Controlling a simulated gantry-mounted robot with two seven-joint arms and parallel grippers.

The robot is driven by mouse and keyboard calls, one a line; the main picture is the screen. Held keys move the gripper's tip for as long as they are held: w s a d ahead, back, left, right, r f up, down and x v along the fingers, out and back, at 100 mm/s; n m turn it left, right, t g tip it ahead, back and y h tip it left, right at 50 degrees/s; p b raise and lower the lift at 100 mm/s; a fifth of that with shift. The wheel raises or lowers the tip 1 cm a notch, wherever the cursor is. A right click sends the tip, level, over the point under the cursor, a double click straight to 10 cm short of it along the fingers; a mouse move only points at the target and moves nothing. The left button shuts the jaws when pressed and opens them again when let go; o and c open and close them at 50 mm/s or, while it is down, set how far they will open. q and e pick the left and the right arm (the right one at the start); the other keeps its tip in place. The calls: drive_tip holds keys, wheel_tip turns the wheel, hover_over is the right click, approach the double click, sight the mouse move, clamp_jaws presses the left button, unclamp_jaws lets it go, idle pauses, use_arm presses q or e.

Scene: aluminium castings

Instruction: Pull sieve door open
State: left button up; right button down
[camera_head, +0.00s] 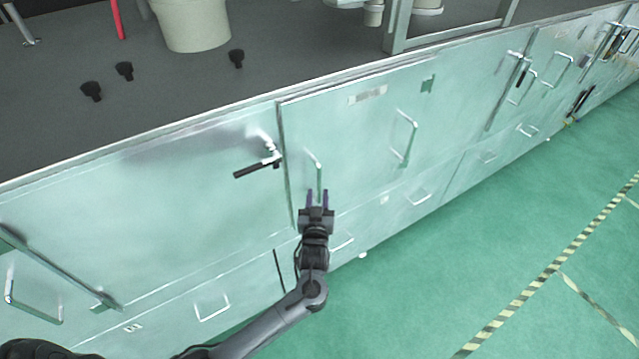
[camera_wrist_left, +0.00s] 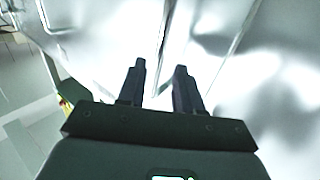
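The sieve door appears to be the pale green metal panel (camera_head: 365,125) in the middle of the cabinet front. It looks closed in its frame. A thin upright bar handle (camera_head: 317,168) stands near its left edge, and a second handle (camera_head: 406,138) is on its right part. My left gripper (camera_head: 318,194) is at the lower end of the left handle, its two fingers apart. In the left wrist view the fingers (camera_wrist_left: 160,68) are also apart, with a thin bright bar (camera_wrist_left: 163,45) showing between them. Contact with the handle cannot be told. My right gripper is not in view.
A latch with a black grip (camera_head: 257,168) sits left of the door. More handled panels line the cabinet below and to both sides. The dark top (camera_head: 290,45) holds a beige container (camera_head: 193,25) and black knobs. The green floor (camera_head: 480,230) at right is clear.

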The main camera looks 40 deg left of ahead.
sight(319, 185)
use_arm(q)
drive_tip(key=shift+x, duration=2.85)
drive_tip(key=shift+c, duration=0.3)
clamp_jaws()
